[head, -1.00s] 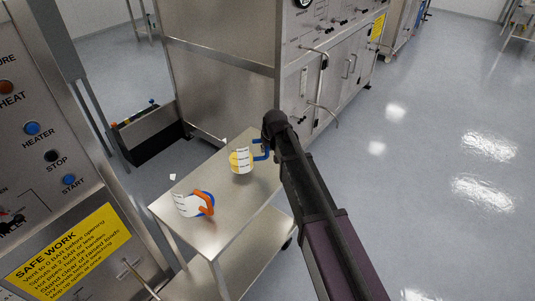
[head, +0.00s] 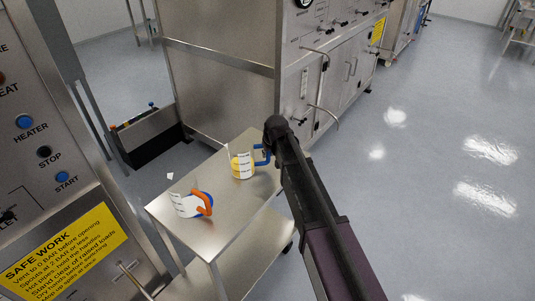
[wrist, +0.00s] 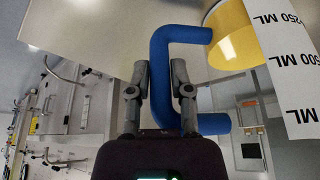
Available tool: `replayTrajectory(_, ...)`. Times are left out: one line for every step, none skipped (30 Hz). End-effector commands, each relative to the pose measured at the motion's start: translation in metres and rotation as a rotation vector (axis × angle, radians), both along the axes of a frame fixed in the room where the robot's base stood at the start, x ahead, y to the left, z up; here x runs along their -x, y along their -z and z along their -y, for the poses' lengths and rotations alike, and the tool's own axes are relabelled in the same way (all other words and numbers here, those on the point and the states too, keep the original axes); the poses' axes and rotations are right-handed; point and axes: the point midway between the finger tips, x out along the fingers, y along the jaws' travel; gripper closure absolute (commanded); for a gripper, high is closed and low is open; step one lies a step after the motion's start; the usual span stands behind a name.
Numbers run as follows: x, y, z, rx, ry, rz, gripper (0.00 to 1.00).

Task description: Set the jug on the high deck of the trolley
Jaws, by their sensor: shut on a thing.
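The jug (head: 243,166) is clear with yellow inside, a white scale strip and a blue handle. It is over the far part of the trolley's high deck (head: 228,205); I cannot tell whether its base touches. My gripper is shut on the blue handle, with one finger on each side of it, in the wrist view (wrist: 160,72). In that view the jug (wrist: 236,38) is at the upper right, partly cut off. In the head view my arm's end hides most of the gripper.
A second jug (head: 190,204) with an orange handle and blue inside stands on the high deck, nearer the camera. A lower deck (head: 250,258) shows beneath. A steel cabinet (head: 222,85) stands behind the trolley, a control panel (head: 50,180) at the left. Open floor lies right.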

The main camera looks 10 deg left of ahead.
Motion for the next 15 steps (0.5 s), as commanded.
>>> replayTrajectory(-0.0001, 0.0022, 0.0, 0.0, 0.0, 0.0, 1.0)
replayTrajectory(-0.0001, 0.0016, 0.0001, 0.0, 0.0, 0.0, 0.67)
replayTrajectory(0.0, 0.0011, 0.0001, 0.0, 0.0, 0.0, 0.55)
replayTrajectory(0.0, 0.0011, 0.0001, 0.0, 0.0, 0.0, 0.46)
replayTrajectory(0.0, 0.0011, 0.0002, 0.0, 0.0, 0.0, 0.38)
replayTrajectory(-0.0001, 0.0011, 0.0002, 0.0, 0.0, 0.0, 0.38)
replayTrajectory(-0.0001, 0.0011, 0.0002, 0.0, 0.0, 0.0, 0.38)
replayTrajectory(-0.0001, 0.0011, 0.0002, 0.0, 0.0, 0.0, 0.38)
replayTrajectory(-0.0001, 0.0011, 0.0002, 0.0, 0.0, 0.0, 0.38)
replayTrajectory(-0.0001, 0.0011, 0.0002, 0.0, 0.0, 0.0, 0.38)
replayTrajectory(-0.0001, 0.0011, 0.0002, 0.0, 0.0, 0.0, 0.38)
replayTrajectory(-0.0001, 0.0011, 0.0002, 0.0, 0.0, 0.0, 0.38)
replayTrajectory(0.0, 0.0011, 0.0002, 0.0, 0.0, 0.0, 0.38)
replayTrajectory(0.0, 0.0011, 0.0002, 0.0, 0.0, 0.0, 0.38)
replayTrajectory(-0.0001, 0.0011, 0.0002, 0.0, 0.0, 0.0, 0.38)
